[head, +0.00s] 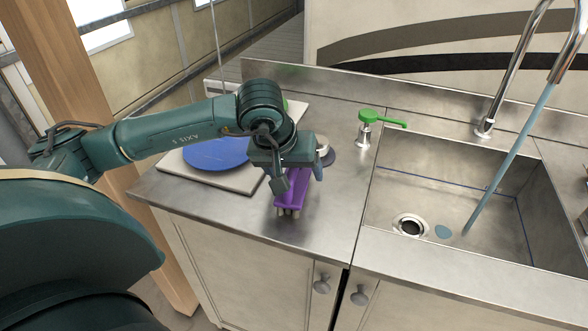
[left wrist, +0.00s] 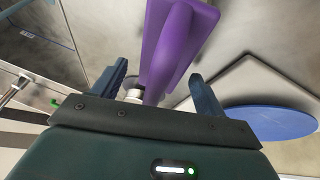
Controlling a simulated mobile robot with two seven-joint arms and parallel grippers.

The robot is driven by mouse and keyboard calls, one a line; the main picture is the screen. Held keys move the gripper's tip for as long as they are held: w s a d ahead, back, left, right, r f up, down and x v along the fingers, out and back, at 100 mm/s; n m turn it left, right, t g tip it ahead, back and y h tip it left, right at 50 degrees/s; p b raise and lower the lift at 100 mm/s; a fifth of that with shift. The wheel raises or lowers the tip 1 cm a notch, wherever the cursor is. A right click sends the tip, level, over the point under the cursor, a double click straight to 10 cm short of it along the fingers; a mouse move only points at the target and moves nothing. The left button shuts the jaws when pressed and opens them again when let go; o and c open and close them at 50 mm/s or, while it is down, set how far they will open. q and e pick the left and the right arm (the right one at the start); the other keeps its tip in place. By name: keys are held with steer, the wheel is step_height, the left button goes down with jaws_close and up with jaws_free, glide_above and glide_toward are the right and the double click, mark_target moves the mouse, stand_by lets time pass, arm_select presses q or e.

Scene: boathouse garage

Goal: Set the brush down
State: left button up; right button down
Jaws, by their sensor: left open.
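The purple brush (head: 291,192) is on the steel counter (head: 235,212), left of the sink, its pale bristles facing down toward the counter. It also shows in the left wrist view (left wrist: 178,45), where its purple body extends between and beyond my fingers. My left gripper (head: 298,178) is over the brush, with a finger on either side. In the left wrist view my left gripper (left wrist: 160,90) is open, with a gap between each finger and the handle. The gripper hides part of the brush in the head view. My right gripper is not in view.
A blue plate (head: 215,153) lies on a pale board (head: 235,180) left of the brush. A green-topped soap pump (head: 366,128) stands behind. Water runs from the faucet (head: 489,118) into the sink (head: 405,190) at right. The counter's front is free.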

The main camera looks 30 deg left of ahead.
arm_select(q)
steer(key=shift+r, duration=0.1)
steer(key=v, duration=1.3)
jaws_close()
stand_by(0.6)
stand_by(0.7)
